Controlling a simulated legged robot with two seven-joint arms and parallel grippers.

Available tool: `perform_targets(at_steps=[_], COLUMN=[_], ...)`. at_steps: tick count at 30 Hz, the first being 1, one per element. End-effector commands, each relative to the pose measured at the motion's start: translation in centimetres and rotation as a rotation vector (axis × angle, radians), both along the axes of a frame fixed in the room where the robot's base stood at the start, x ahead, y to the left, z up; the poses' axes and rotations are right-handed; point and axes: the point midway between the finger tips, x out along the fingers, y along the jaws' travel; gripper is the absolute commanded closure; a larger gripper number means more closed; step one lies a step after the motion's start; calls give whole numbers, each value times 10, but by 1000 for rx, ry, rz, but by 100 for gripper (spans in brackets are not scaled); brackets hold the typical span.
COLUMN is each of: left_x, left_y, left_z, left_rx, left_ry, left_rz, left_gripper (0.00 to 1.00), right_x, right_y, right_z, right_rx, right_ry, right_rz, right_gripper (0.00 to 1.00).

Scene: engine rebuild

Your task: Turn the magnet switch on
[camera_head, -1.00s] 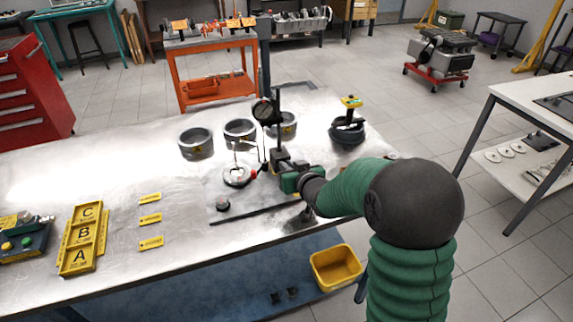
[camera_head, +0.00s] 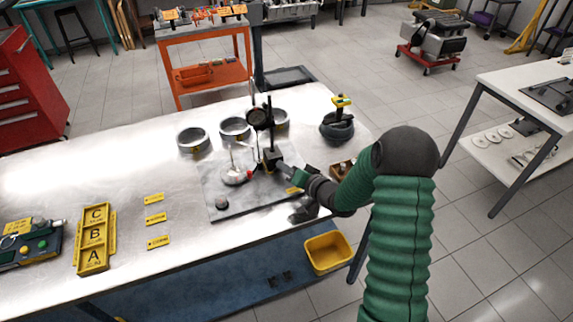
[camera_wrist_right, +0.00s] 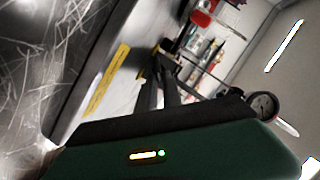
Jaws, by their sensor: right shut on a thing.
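The dial-indicator stand (camera_head: 269,130) rises from a dark magnetic base (camera_head: 271,158) on a grey plate (camera_head: 238,204) near the right end of the bench. My right gripper (camera_head: 281,166) reaches in from the right, with its fingertips at the near right side of the base. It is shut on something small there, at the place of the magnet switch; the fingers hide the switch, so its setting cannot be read. In the right wrist view, the two dark fingers (camera_wrist_right: 160,82) lie close together, and a round dial (camera_wrist_right: 263,105) shows at right. My left gripper is out of view.
Several metal rings (camera_head: 193,139) stand behind the plate, and a dark round piece with a yellow top (camera_head: 337,126) is at right. A yellow A-B-C tray (camera_head: 94,262) and labels (camera_head: 157,218) lie left.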

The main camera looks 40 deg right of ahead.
Motion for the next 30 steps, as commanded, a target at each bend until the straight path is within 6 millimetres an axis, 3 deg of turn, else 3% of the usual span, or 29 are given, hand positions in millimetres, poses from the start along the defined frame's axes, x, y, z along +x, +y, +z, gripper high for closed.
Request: perform_targets(at_steps=[1, 15, 16, 19, 30], left_x=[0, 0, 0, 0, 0], left_y=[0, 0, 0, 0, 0], left_z=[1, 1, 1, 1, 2], left_rx=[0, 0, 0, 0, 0], left_ry=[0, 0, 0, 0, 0], left_rz=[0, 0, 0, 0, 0], left_gripper=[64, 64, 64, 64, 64], right_x=[0, 0, 0, 0, -6], right_y=[7, 7, 7, 6, 0], right_z=[-5, -6, -6, -5, 0], right_rx=[13, 26, 26, 26, 22], right_ry=[10, 5, 5, 4, -3], right_rz=[13, 13, 13, 11, 3], right_gripper=[100, 100, 89, 76, 76])
